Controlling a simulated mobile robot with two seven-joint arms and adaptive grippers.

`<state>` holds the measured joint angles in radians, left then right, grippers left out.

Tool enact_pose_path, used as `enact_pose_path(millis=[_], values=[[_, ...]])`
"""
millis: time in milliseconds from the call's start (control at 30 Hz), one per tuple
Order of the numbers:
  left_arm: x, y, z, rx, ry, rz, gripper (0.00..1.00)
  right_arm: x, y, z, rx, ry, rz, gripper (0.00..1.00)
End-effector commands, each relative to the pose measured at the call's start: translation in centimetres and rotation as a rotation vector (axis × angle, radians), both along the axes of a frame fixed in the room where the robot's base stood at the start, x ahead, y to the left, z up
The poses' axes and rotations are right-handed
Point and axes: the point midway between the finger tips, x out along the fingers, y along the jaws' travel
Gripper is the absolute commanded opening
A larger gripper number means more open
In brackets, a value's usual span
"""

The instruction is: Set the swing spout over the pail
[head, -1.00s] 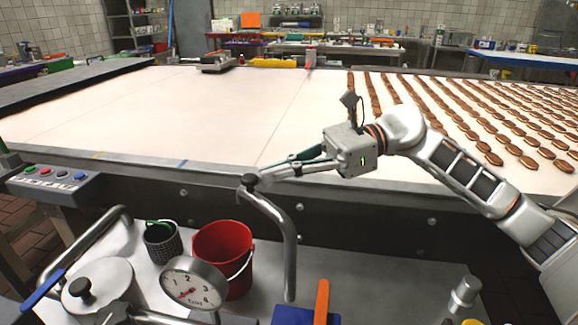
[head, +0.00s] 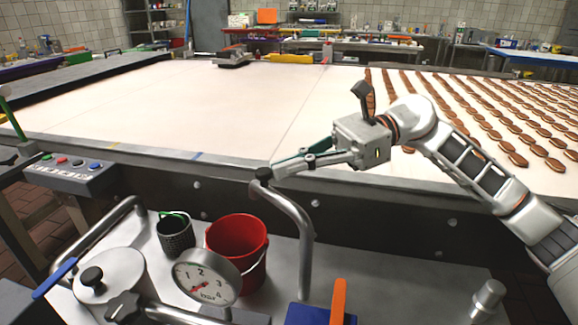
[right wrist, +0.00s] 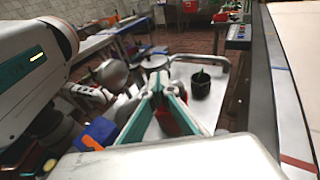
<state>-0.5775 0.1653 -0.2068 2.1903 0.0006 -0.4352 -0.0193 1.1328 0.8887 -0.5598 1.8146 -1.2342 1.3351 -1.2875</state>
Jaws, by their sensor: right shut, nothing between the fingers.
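A bent metal tube, which I take for the swing spout (head: 303,235), rises from the steel cart top and curves left to a dark end. The red pail (head: 237,240) stands left of the tube, below and a little left of its end. The pail also shows in the right wrist view (right wrist: 172,124), partly hidden by my fingers. My right gripper (head: 270,171) is shut and empty, its fingertips overlapping the tube's dark end in the head view; I cannot tell whether they touch. Its fingers also show in the right wrist view (right wrist: 167,82). My left gripper is not in view.
On the cart, a dark basket (head: 175,234), a dial gauge (head: 207,277) and a lidded pot (head: 108,275) stand near the pail. An orange-handled tool (head: 338,300) is at the front. The wide conveyor (head: 200,110) lies behind, with rows of biscuits at right.

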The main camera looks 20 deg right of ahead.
Motion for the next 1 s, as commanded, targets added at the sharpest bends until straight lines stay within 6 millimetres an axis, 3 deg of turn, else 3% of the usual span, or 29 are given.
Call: enact_pose_path(millis=[667, 1000], values=[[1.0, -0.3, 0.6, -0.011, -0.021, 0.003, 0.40, -0.5, 3.2, 0.0, 0.000, -0.001, 0.028, 0.00], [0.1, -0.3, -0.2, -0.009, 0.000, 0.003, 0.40, -0.8, 3.8, 0.0, 0.000, -0.001, 0.027, 0.00]])
